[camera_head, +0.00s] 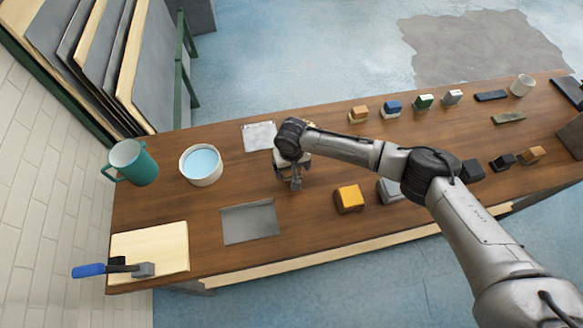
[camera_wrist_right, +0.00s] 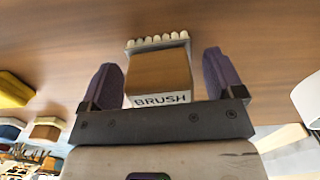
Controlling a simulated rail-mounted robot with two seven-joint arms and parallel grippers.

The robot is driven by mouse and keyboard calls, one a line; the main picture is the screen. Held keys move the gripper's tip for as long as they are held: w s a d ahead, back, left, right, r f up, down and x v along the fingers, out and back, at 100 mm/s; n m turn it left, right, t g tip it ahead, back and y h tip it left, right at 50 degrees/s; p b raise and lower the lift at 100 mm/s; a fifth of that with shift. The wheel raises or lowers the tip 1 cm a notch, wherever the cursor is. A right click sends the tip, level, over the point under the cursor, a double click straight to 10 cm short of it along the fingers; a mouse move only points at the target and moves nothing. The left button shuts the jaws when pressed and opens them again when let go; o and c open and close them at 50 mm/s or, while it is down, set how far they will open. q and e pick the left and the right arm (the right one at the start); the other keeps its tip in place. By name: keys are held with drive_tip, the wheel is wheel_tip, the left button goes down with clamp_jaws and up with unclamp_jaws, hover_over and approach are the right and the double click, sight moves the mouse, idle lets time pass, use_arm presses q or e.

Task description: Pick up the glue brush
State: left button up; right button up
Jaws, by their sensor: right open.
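The glue brush (camera_wrist_right: 158,75) shows in the right wrist view as a brown block with a white label reading "BRUSH" and a row of pale bristles along its far edge. My right gripper (camera_wrist_right: 162,66) is open, with one dark finger on each side of the brush. A narrow gap shows on each side of the block. In the head view my right gripper (camera_head: 295,183) is low over the middle of the table, and it and the wrist largely hide the brush. My left gripper is in neither view.
A teal mug (camera_head: 136,163) and a white bowl of light blue liquid (camera_head: 200,165) stand at the left. A grey sheet (camera_head: 250,223) lies in front, with an orange block (camera_head: 349,199) right of the gripper. A blue-handled tool (camera_head: 90,270) rests on a wooden board (camera_head: 165,240).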

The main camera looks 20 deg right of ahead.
drive_tip(key=shift+f, duration=0.1)
drive_tip(key=shift+c, duration=0.5)
drive_tip(key=c, duration=0.9)
drive_tip(key=r, duration=0.4)
drive_tip(key=shift+s+d+r+p, duration=0.15)
drive_tip(key=shift+d+r+p, duration=0.05)
drive_tip(key=shift+r+p, duration=0.1)
drive_tip(key=s+d+r, duration=0.4)
drive_tip(key=s+d, duration=0.1)
drive_tip(key=s+d+r+p, duration=0.1)
drive_tip(key=s+d+r, duration=0.1)
drive_tip(key=s, duration=0.1)
drive_tip(key=shift+s+d+r, duration=0.15)
drive_tip(key=shift+d+r, duration=0.05)
